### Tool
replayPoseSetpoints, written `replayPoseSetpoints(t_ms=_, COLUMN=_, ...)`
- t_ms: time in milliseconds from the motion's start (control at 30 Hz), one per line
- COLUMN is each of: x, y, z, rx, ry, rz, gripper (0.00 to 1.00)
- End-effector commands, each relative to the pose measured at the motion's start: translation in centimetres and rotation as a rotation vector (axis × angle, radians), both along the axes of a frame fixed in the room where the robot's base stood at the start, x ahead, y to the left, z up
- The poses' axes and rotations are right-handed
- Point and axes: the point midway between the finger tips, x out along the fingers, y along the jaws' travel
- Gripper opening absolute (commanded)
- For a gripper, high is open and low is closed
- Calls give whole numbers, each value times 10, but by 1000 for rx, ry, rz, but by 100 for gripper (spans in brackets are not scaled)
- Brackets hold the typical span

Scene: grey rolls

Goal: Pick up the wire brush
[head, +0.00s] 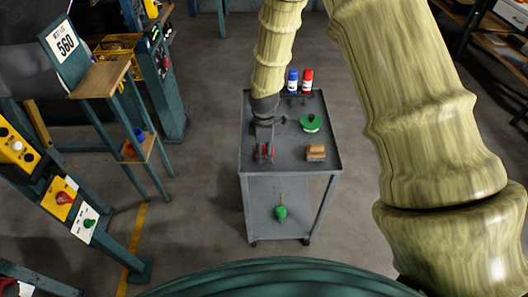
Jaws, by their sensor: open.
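A small brown block-shaped thing (316,152) lies at the front right of the top of a grey cart (292,165). It looks like the wire brush, but it is too small to make out bristles.
A green round thing (310,123) lies behind the block. A blue can (292,81) and a red can (307,81) stand at the back edge. A green tool (280,213) lies on the lower shelf. A teal frame with a control panel (67,202) stands left; floor surrounds the cart.

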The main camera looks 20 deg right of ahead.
Motion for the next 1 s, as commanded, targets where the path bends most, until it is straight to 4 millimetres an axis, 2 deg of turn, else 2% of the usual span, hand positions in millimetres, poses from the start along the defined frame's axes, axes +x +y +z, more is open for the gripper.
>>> replayPoseSetpoints(t_ms=133, x=0, y=0, z=-8, rx=0, ry=0, rz=-1, gripper=66)
replayPoseSetpoints(t_ms=400, x=0, y=0, z=-10, rx=0, ry=0, rz=-1, gripper=66)
replayPoseSetpoints(t_ms=467, x=0, y=0, z=-10, rx=0, ry=0, rz=-1, gripper=59)
replayPoseSetpoints(t_ms=700, x=0, y=0, z=-10, rx=0, ry=0, rz=-1, gripper=15)
replayPoseSetpoints(t_ms=1000, x=0, y=0, z=-9, rx=0, ry=0, rz=-1, gripper=14)
